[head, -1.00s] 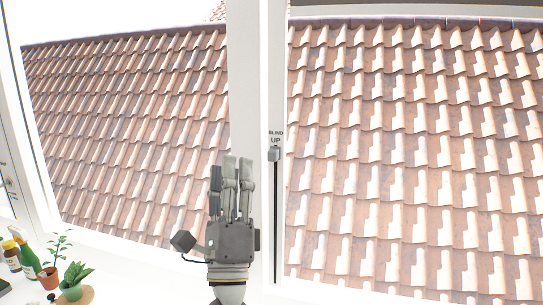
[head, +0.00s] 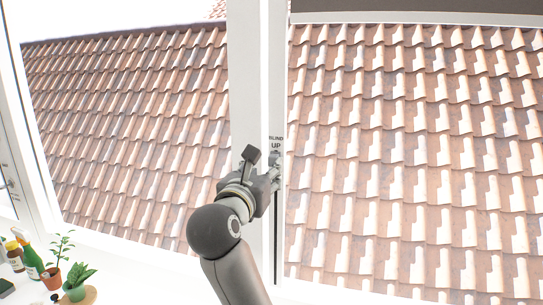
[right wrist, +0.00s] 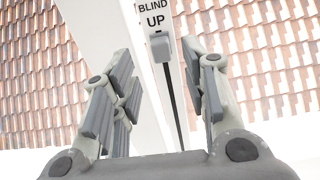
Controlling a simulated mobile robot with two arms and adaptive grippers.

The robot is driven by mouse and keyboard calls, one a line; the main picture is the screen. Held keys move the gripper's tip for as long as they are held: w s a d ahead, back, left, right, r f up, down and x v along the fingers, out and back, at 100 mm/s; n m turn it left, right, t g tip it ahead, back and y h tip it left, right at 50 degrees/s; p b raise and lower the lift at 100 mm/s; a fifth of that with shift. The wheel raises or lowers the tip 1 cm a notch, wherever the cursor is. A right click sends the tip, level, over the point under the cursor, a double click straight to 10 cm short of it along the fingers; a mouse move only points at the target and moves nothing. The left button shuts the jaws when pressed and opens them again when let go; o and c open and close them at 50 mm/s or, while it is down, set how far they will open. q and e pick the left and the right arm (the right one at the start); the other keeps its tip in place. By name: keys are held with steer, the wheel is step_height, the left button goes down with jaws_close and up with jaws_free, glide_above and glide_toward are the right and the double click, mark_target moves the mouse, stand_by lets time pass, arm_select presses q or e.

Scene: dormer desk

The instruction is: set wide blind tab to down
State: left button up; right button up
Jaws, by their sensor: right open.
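The wide blind tab (right wrist: 165,47) is a small grey slider at the top of a dark vertical slot in the white window post, just below the printed words BLIND UP (right wrist: 155,14). My right gripper (right wrist: 160,75) is open, with one finger to each side of the slot and the tab showing between and beyond the fingertips. In the head view the right gripper (head: 264,178) is at the post, and its fingers largely cover the tab. I cannot tell whether a finger touches the tab. My left gripper is not in view.
A dark blind (head: 420,6) with a pale bottom bar spans the top of the right window. Potted plants (head: 76,282) and a green bottle (head: 32,262) stand at the lower left. A similar slider panel (head: 6,185) is at the far left edge.

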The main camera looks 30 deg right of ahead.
mark_target(272, 162)
steer(key=p+x, duration=0.1)
steer(key=x, duration=0.3)
steer(key=shift+w+d+r+p, duration=0.1)
steer(key=shift+w+d+p, duration=0.1)
steer(key=shift+d+p, duration=0.15)
steer(key=shift+w+d, duration=0.45)
steer(key=shift+c, duration=0.5)
jaws_close()
